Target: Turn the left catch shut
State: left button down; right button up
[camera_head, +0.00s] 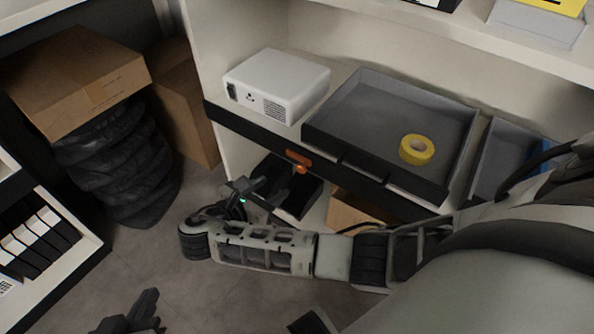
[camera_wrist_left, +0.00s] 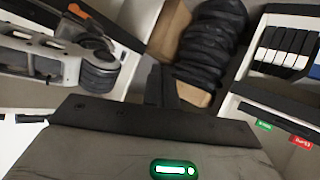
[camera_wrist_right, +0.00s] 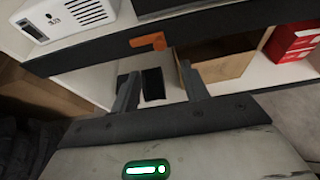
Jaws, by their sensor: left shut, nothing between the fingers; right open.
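An orange catch (camera_head: 298,158) sits on the black bar (camera_head: 245,125) along the shelf's front edge, below the white projector. In the right wrist view the catch (camera_wrist_right: 148,41) lies roughly along the bar, with a rounded end at the right. It also shows at the top of the left wrist view (camera_wrist_left: 77,9). My right gripper (camera_head: 262,190) is open and empty, below and left of the catch, apart from it; its fingers (camera_wrist_right: 160,85) point toward the bar. My left gripper (camera_head: 148,305) is shut and empty, low over the floor at the bottom left. No second catch is visible.
The white projector (camera_head: 277,84) and a grey tray (camera_head: 335,105) with yellow tape (camera_head: 417,149) stand on the shelf. A carton (camera_head: 75,80) rests on black bags (camera_head: 118,165) at the left. A binder shelf (camera_head: 75,255) stands lower left. Floor between is clear.

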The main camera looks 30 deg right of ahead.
aim_at(300, 169)
jog(key=b+x, duration=0.3)
jog(key=x, duration=0.8)
jog(key=shift+w+d+f+b, duration=0.15)
jog(key=shift+d+b, duration=0.15)
jog(key=shift+b, duration=0.1)
jog(key=shift+w+d+f, duration=0.1)
jog(key=shift+w+d, duration=0.1)
jog(key=shift+d, duration=0.25)
pick_arm(q)
jog(key=r+t, duration=0.1)
jog(key=d+r+t+h, duration=0.1)
jog(key=shift+d+r, duration=0.1)
jog(key=shift+r, duration=0.3)
pick_arm(e)
jog(key=c, duration=1)
